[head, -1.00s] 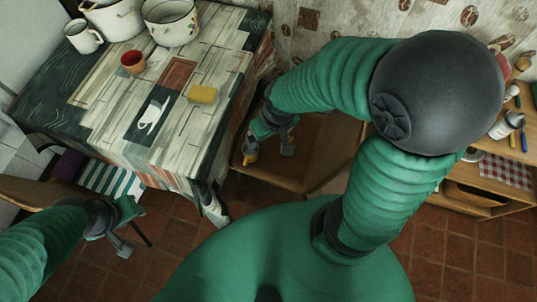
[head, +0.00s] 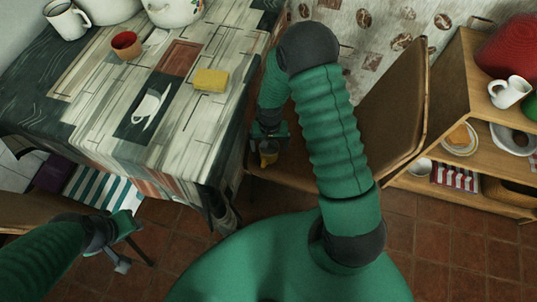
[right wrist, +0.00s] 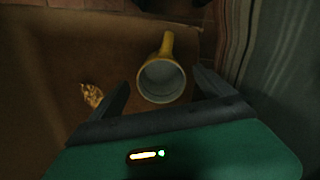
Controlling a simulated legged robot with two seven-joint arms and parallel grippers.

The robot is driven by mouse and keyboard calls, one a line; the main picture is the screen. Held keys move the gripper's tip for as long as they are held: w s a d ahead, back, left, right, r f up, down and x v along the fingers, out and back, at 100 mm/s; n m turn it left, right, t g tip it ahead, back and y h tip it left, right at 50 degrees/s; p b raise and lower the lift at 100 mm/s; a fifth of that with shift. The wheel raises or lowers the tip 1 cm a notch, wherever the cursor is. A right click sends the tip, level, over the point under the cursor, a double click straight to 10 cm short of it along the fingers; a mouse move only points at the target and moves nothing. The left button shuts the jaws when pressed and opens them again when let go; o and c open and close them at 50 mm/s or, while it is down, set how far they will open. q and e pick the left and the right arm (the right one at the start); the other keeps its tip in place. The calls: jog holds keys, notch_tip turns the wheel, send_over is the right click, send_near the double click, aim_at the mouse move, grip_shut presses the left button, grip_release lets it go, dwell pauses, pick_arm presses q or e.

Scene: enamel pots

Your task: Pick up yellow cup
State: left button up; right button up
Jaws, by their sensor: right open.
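The yellow cup (right wrist: 163,45) shows in the right wrist view, with its handle away from me and its pale round inside facing the camera. It is on a brown chair seat (head: 290,176). My right gripper (right wrist: 161,88) is open, with one finger on each side of the cup and gaps between.
A table (head: 190,120) stands beside the chair, bearing a red cup (head: 126,45), a yellow sponge (head: 211,79) and white enamelware. The chair back (head: 390,100) rises on the right, before a shelf (head: 460,180). A small gold object (right wrist: 92,95) lies on the seat.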

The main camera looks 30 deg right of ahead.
aim_at(269, 152)
jog(key=shift+f, duration=0.4)
notch_tip(269, 152, down, 4)
jog(key=shift+w+f+b, duration=0.1)
jog(key=shift+f+b, duration=0.1)
jog(key=shift+b, duration=0.85)
jog(key=shift+f, duration=0.2)
jog(key=shift+r, duration=0.15)
jog(key=shift+c, duration=0.2)
jog(key=shift+c, duration=1.1)
jog(key=c, duration=1.5)
